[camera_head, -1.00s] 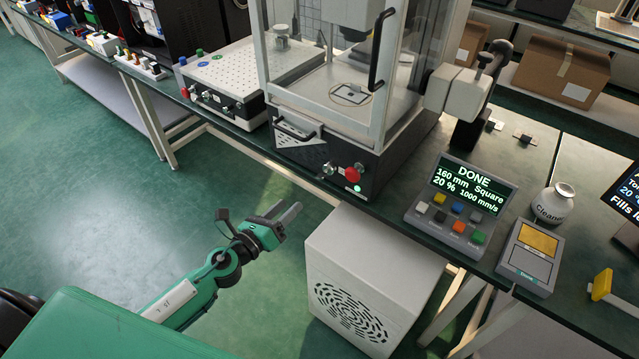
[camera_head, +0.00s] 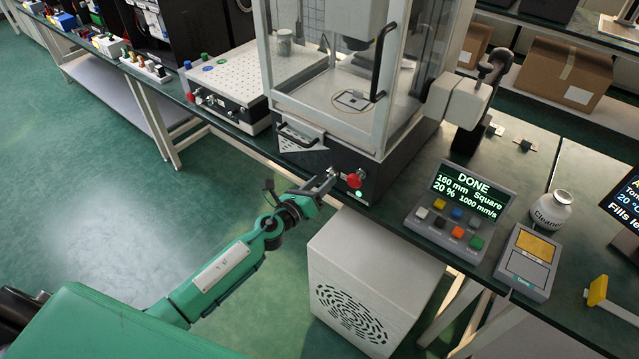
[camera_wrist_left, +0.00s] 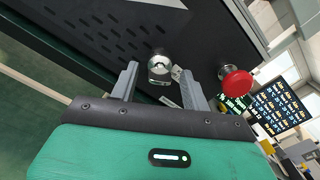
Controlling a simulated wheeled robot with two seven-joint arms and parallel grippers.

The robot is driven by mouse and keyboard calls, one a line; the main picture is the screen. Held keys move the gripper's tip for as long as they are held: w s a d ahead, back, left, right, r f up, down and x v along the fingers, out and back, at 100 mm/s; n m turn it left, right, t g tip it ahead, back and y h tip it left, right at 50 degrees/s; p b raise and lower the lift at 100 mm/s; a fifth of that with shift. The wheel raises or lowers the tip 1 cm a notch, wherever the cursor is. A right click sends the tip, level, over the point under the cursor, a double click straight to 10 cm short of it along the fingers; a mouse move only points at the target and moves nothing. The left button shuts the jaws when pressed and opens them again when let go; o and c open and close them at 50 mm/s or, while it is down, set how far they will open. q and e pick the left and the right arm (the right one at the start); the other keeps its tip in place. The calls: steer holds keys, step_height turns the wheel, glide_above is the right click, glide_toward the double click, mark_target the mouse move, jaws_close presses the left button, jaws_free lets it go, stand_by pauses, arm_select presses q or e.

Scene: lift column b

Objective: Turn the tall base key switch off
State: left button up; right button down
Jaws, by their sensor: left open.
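The tall base (camera_head: 345,160) is the dark lower box of the glass-walled machine on the bench. Its key switch, a round silver lock with a key in it, shows in the left wrist view (camera_wrist_left: 159,67). In the head view my left gripper (camera_head: 324,182) is at the base's front panel and largely covers the switch. In the wrist view its two fingers are open, one on each side of the key switch, with nothing visibly clamped. I cannot tell whether a finger touches the key. My right gripper is not in view.
A red mushroom button (camera_head: 355,179) sits just right of the key switch, above a lit green lamp (camera_head: 359,193). A white vented box (camera_head: 365,270) stands below the bench. A control panel (camera_head: 460,210) reading DONE stands to the right. Open floor lies to the left.

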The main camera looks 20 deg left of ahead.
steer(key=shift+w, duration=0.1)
arm_select(q)
steer(key=c, duration=1)
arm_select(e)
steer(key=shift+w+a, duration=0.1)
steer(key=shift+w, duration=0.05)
arm_select(q)
steer(key=shift+n, duration=0.4)
steer(key=n, duration=0.4)
steer(key=n+p, duration=0.1)
steer(key=n, duration=0.4)
steer(key=shift+n, duration=0.3)
steer(key=shift+n+p, duration=0.35)
steer(key=shift+n, duration=0.35)
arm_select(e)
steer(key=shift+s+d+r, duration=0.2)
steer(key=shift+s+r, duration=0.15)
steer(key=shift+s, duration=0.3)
arm_select(q)
steer(key=shift+f, duration=0.1)
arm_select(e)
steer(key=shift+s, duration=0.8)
